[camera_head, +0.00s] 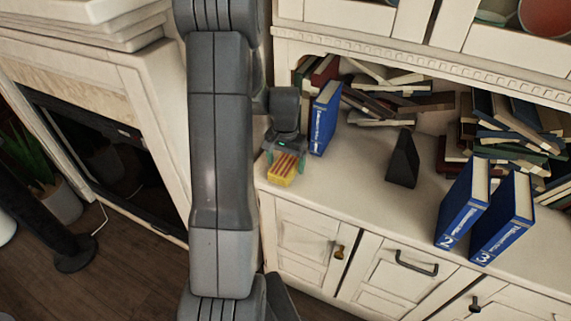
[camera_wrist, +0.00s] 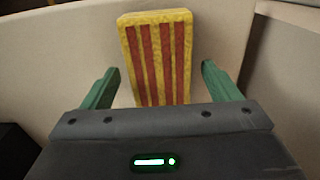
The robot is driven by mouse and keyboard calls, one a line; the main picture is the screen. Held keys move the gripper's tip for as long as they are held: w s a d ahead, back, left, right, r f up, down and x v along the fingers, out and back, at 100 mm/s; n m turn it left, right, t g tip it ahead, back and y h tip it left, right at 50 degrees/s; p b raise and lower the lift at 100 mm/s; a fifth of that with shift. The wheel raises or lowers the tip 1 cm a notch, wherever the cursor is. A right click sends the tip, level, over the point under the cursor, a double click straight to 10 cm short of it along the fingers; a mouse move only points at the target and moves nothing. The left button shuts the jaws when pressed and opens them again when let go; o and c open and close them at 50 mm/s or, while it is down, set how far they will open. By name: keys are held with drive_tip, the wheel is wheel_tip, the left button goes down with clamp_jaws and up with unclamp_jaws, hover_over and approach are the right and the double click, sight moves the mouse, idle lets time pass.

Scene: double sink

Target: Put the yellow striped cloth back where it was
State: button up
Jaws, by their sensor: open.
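The yellow cloth with red stripes (camera_head: 280,180) is at the left front corner of the white cabinet top (camera_head: 345,195). It looks like a stiff flat block. My gripper (camera_head: 286,158) is right at it, pointing down toward the cabinet top. In the wrist view the cloth (camera_wrist: 158,55) stands between the two green fingers of my gripper (camera_wrist: 160,67). The fingers are open, with a visible gap on each side of the cloth. The cloth's lower end is hidden behind the gripper body in the wrist view.
A blue book (camera_head: 325,118) stands close behind my gripper. A black wedge-shaped object (camera_head: 403,160) and two blue books, numbered 2 (camera_head: 461,203) and 3 (camera_head: 503,218), stand further right. Piled books (camera_head: 515,125) fill the back. The cabinet top between is clear.

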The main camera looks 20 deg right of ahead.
sight(286, 164)
wheel_tip(286, 164, up, 10)
drive_tip(key=shift+r, duration=0.25)
drive_tip(key=shift+s, duration=0.1)
drive_tip(key=shift+c, duration=0.4)
idle(3.9)
